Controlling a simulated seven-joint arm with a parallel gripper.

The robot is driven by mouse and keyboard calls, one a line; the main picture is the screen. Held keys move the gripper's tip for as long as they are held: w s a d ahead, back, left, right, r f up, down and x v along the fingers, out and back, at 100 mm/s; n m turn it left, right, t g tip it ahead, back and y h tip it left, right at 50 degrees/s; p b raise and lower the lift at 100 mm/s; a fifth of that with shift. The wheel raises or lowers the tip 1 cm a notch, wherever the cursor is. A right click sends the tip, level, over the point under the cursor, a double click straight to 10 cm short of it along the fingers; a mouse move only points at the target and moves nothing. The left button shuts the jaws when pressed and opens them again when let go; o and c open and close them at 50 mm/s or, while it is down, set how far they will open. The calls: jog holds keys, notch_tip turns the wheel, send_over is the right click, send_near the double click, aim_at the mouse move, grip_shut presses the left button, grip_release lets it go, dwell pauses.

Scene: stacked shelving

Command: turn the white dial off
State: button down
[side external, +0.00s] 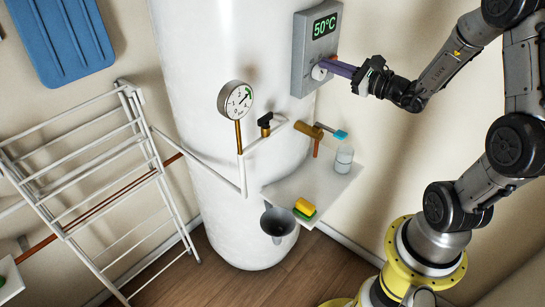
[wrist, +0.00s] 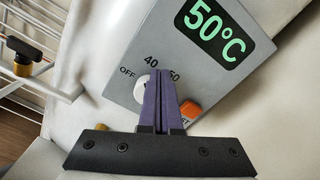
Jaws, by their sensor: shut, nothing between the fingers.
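The white dial (side external: 319,73) sits low on the grey control box (side external: 310,24) fixed to the tall white tank. In the wrist view the dial (wrist: 140,88) shows beside the purple fingers, which hide much of it. Labels OFF, 40 and 50 are printed around it. Its pointer is hidden, so its setting cannot be read. My gripper (wrist: 160,75) has its two fingers closed together with nothing between them, the tips at or just in front of the dial. In the side view my gripper (side external: 338,67) reaches the box from the right. Contact cannot be told.
The box display (wrist: 212,28) reads 50°C. An orange button (wrist: 190,109) lies close right of the fingers. Below are a pressure gauge (side external: 235,100), a brass valve (side external: 308,130) and a shelf (side external: 290,190) with a sponge (side external: 305,208) and a jar (side external: 343,158). A drying rack stands left.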

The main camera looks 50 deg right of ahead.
jog(key=shift+f, duration=0.3)
jog(key=shift+a+f, duration=0.15)
jog(key=shift+a, duration=0.2)
jog(key=shift+a+f, duration=0.3)
jog(key=shift+a, duration=0.2)
dwell(0.4)
jog(key=shift+a+r, duration=0.2)
jog(key=shift+r, duration=0.2)
jog(key=s, duration=0.6)
jog(key=shift+r, duration=0.1)
